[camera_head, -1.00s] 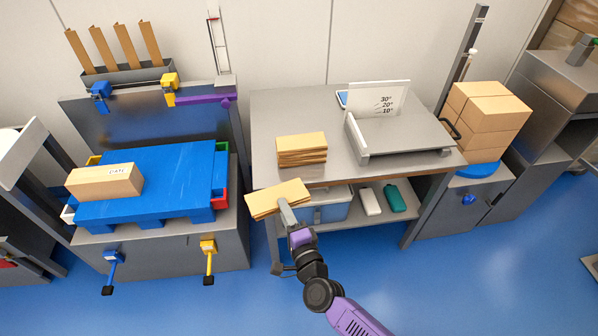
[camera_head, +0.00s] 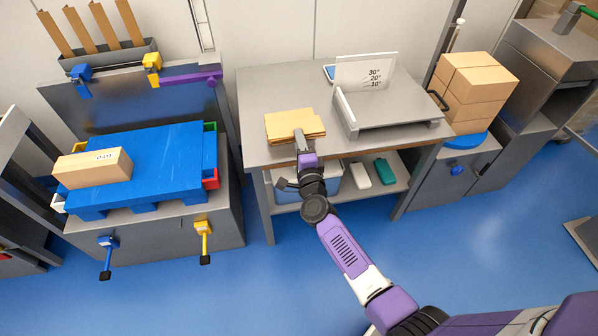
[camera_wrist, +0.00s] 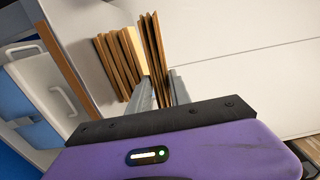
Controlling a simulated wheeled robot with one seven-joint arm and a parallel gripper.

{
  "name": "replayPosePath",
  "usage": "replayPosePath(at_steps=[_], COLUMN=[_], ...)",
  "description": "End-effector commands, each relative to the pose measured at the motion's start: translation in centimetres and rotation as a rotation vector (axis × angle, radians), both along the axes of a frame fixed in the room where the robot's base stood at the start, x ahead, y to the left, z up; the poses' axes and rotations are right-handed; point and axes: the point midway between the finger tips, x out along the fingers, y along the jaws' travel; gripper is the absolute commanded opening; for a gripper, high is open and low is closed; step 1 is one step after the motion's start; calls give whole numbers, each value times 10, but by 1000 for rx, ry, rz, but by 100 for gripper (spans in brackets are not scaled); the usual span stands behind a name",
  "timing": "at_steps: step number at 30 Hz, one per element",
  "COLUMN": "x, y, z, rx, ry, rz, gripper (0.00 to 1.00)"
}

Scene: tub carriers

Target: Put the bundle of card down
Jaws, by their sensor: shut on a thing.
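My gripper (camera_head: 300,136) is shut on a bundle of card (camera_head: 311,127), tan flat sheets held by the near edge. In the wrist view, the held bundle (camera_wrist: 153,45) stands between the two fingers. A second stack of card (camera_wrist: 118,62) shows beside it there, with a narrow gap between the upper parts. In the head view the held bundle overlaps that stack on the grey workbench (camera_head: 262,90), near its front edge. The stack is largely hidden there, and I cannot tell whether the two touch.
An angled grey stand (camera_head: 392,108) with a marked white panel is right of the card. A blue tub (camera_head: 328,186), a white item (camera_head: 359,175) and a teal item (camera_head: 384,171) sit on the shelf below. The bench's back left is bare. A blue platform (camera_head: 155,160) carries a carton at left.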

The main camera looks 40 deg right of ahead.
Motion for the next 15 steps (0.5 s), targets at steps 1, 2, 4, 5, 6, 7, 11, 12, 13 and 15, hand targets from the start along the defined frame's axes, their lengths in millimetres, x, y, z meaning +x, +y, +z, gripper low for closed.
replayPosePath(at_steps=[1, 2, 4, 5, 6, 7, 11, 12, 13, 15], x=[0, 0, 0, 0, 0, 0, 0, 0, 0, 0], y=[-1, -1, 0, 0, 0, 0, 0, 0, 0, 0], z=[-19, -26, -40, -46, -53, -57, -69, -71, -71, -77], rx=[-1, -1, -1, -1, -2, -1, -1, -1, 0, -2], ry=[1, 0, -1, 0, 0, -1, 0, -2, -2, -1], rz=[-1, -2, -1, -2, -1, -1, 0, 0, -1, -1], gripper=[0, 0, 0, 0, 0, 0, 0, 0, 0, 0])
